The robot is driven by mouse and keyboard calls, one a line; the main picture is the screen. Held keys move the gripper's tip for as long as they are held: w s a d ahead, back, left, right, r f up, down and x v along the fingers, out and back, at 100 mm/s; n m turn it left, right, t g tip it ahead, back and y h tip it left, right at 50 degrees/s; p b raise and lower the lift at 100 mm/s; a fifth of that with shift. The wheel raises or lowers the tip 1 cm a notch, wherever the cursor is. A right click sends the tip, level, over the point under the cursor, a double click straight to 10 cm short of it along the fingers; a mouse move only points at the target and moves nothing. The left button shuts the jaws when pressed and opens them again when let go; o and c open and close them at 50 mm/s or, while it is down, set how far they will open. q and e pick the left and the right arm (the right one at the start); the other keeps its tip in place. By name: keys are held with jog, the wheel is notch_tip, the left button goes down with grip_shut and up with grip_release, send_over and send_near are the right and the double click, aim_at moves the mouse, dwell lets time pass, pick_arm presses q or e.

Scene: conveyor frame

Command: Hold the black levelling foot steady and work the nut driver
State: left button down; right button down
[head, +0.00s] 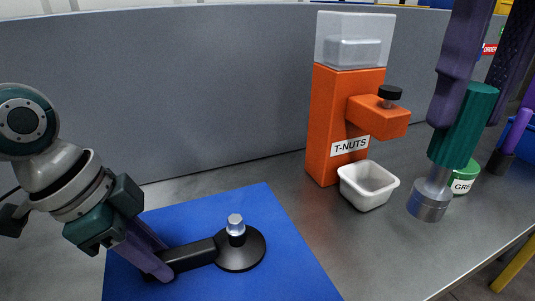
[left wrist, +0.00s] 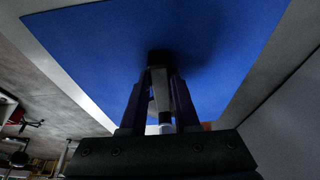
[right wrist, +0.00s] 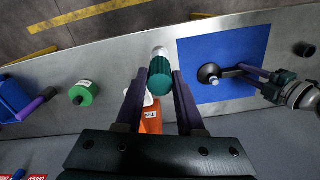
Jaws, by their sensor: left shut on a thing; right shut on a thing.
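The black levelling foot (head: 240,257) lies on the blue mat, its round disc flat and a silver-tipped stud upright. A black bar (head: 190,255) runs left from it to my left gripper (head: 160,270), which is shut on the bar. In the left wrist view a black end (left wrist: 159,57) shows between the fingertips. My right gripper (head: 468,115) is shut on the green handle of the nut driver (head: 464,125), socket pointing down. It is well right of the foot, over the grey bench. The right wrist view shows the driver (right wrist: 160,76) and the foot (right wrist: 209,74) apart.
An orange T-NUTS dispenser (head: 330,110) stands between the mat (head: 280,235) and the driver, with a white tray (head: 367,188) before it. A grey panel (head: 200,90) closes the back. Bench between tray and front edge is clear.

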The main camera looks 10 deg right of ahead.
jog(key=shift+a, duration=0.1)
jog(key=w+a+f, duration=0.1)
jog(key=w+a, duration=0.3)
jog(key=a, duration=0.4)
jog(key=w+a+f+m, duration=0.1)
jog(key=w+a+f, duration=0.1)
jog(key=w+a, duration=0.3)
jog(key=shift+w+a+m, duration=0.25)
jog(key=shift+a+m, duration=0.05)
jog(key=shift+a, duration=1.85)
jog(key=shift+f, duration=2.3)
jog(key=shift+f, duration=0.25)
jog(key=shift+f, duration=0.9)
jog(key=shift+f, duration=0.15)
